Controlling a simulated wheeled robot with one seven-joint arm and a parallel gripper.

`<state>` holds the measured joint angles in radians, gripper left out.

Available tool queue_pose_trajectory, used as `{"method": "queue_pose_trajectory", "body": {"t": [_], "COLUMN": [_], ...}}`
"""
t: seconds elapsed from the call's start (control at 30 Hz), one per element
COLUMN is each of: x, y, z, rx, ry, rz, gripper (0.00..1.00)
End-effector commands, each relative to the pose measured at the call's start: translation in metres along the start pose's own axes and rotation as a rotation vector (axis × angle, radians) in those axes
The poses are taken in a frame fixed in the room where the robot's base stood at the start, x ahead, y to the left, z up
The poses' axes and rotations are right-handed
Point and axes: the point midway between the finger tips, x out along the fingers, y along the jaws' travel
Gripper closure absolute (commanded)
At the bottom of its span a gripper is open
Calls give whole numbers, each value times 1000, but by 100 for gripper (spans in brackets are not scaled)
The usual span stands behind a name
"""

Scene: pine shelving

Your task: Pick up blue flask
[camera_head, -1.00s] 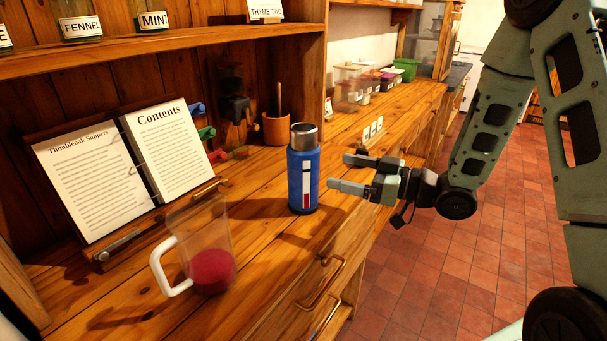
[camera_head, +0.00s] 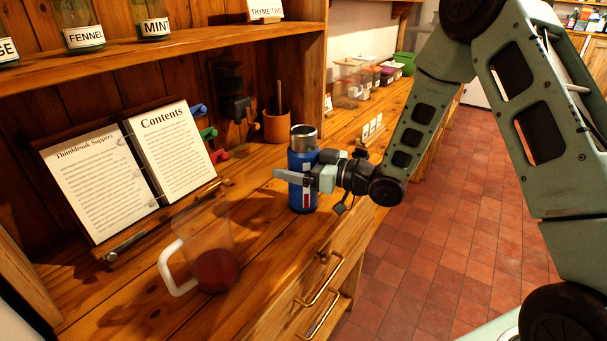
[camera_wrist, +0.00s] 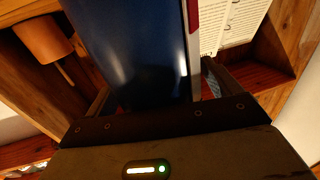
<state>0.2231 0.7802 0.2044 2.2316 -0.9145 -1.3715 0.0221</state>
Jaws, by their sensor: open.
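The blue flask (camera_head: 295,160) with a silver cap stands upright on the wooden counter in the head view. My gripper (camera_head: 300,177) is at its upper body, with one finger in front of the flask; the far finger is hidden. In the wrist view the flask (camera_wrist: 135,45) fills the middle, close to the palm. My gripper (camera_wrist: 155,95) is open there, with one finger on each side of the flask. I cannot tell whether the fingers touch it.
A clear jug (camera_head: 208,250) with red contents stands on the counter at front left. An open recipe book (camera_head: 130,165) rests behind it. A terracotta pot (camera_head: 276,127) stands behind the flask. Drawer handles (camera_head: 320,283) are on the front, and tiled floor lies right.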

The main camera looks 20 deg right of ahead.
Motion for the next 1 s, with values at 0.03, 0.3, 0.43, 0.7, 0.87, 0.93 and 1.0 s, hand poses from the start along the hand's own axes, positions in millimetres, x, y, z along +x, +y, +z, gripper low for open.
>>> {"method": "queue_pose_trajectory", "body": {"t": [0.03, 0.3, 0.43, 0.7, 0.87, 0.93, 1.0], "x": [0, 0, 0, 0, 0, 0, 0], "y": [0, 0, 0, 0, 0, 0, 0], "z": [0, 0, -1, -2, -8, -12, -17], "rx": [0, 0, -1, -1, -1, -1, -3], "ry": [0, 0, 3, 3, 4, 4, 5], "rz": [0, 0, 0, 0, 0, 0, -1], "gripper": [10, 55, 74, 74, 74, 74, 74]}}
